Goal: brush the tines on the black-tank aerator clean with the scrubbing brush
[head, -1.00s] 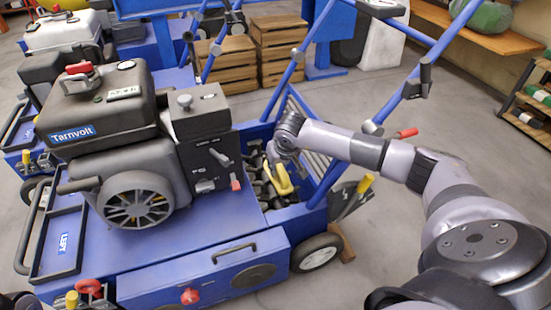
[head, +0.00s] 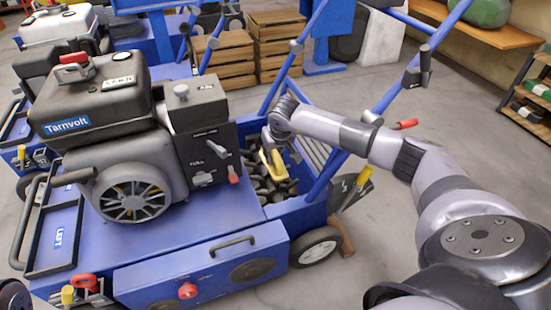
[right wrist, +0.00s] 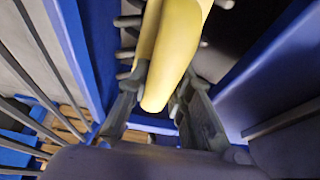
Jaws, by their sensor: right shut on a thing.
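The black-tank aerator (head: 150,278) stands at the front left, a blue machine with a black engine and tank (head: 95,97) labelled Tarnvolt. Its dark tines (head: 283,187) show in the open bay right of the engine. My right gripper (head: 270,150) is down in this bay, shut on the yellow handle of the scrubbing brush (head: 275,163). In the right wrist view the yellow handle (right wrist: 170,45) sits between both fingers, with dark tines around it. The brush's bristles are hidden, so I cannot tell whether they touch the tines. My left gripper is not in view.
Blue handlebar tubes (head: 340,155) rise close around my right arm. A yellow-tipped lever (head: 363,178) and a red-gripped lever (head: 405,124) stand near it. Another aerator (head: 62,30) with a white tank is behind. Wooden crates (head: 222,55) stand at the back.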

